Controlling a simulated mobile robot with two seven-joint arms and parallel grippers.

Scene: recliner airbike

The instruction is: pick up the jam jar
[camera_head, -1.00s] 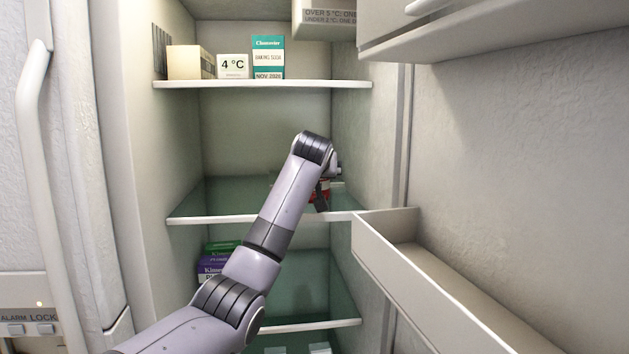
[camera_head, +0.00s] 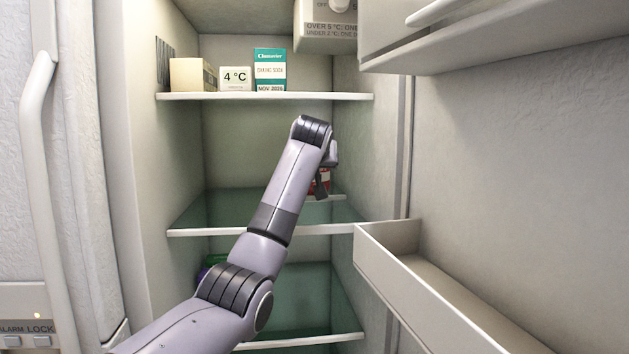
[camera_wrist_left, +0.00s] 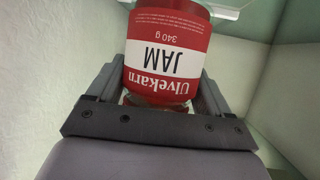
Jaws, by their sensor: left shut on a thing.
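The jam jar (camera_wrist_left: 168,50) has a red and white label reading "Ulvekarn JAM 340 g", upside down in the left wrist view. My left gripper (camera_wrist_left: 165,88) is shut on it, with a finger on each side of the jar. In the head view a small red part of the jar (camera_head: 325,177) shows beside my left gripper (camera_head: 322,186), inside the fridge above the middle shelf (camera_head: 215,215). My wrist hides most of the jar there. The jar appears raised off the shelf. My right gripper is not in view.
A door bin (camera_head: 390,270) juts in at the right. The fridge's side wall is close right of my gripper.

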